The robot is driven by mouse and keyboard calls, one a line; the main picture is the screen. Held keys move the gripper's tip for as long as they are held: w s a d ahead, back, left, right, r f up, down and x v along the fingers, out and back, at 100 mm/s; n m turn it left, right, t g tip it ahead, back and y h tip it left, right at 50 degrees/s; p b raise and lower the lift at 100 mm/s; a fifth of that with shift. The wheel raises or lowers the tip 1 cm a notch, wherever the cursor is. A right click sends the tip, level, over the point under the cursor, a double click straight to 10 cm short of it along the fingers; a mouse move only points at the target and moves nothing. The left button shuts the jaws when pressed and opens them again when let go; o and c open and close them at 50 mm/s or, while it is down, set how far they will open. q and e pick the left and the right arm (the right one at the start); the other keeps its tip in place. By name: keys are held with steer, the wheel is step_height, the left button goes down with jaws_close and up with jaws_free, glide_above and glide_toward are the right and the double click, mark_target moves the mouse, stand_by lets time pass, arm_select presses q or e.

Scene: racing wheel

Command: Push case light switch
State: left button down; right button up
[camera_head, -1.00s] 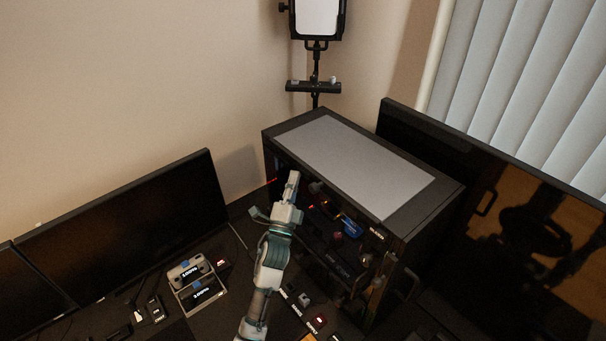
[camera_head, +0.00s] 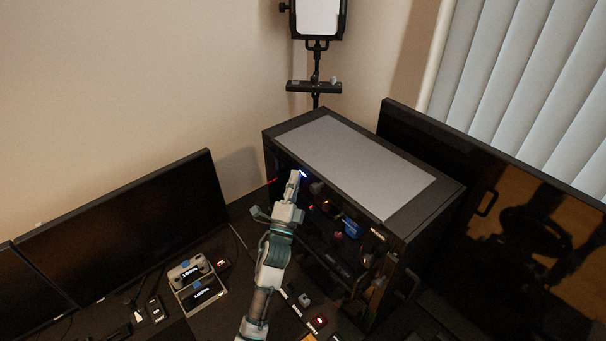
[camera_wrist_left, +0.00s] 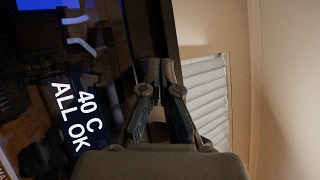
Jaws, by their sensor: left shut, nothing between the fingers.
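The black PC case (camera_head: 425,215) with a light grey top panel stands in the corner, its open or glass side facing me. Parts inside glow blue and red. My left gripper (camera_head: 295,178) is shut and empty, its tips at the upper far part of that side, beside a small blue-white glow (camera_head: 303,174). In the left wrist view the gripper (camera_wrist_left: 160,68) lies over the case's dark edge, with a display reading "40 C ALL OK" (camera_wrist_left: 76,118) to its left. I cannot make out the light switch itself. Whether the fingertips touch the case is unclear.
A dark monitor (camera_head: 130,225) stands at the left and a larger dark screen (camera_head: 540,230) at the right. Small boxed devices (camera_head: 190,280) lie on the desk left of my arm. A lamp on a stand (camera_head: 316,20) is behind the case.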

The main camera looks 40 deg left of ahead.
arm_select(q)
steer(key=shift+s+a, duration=0.1)
steer(key=shift+s, duration=0.4)
steer(key=s+a+p, duration=0.1)
steer(key=s, duration=0.4)
steer(key=shift+s+a+p, duration=0.3)
steer(key=shift+s, duration=0.1)
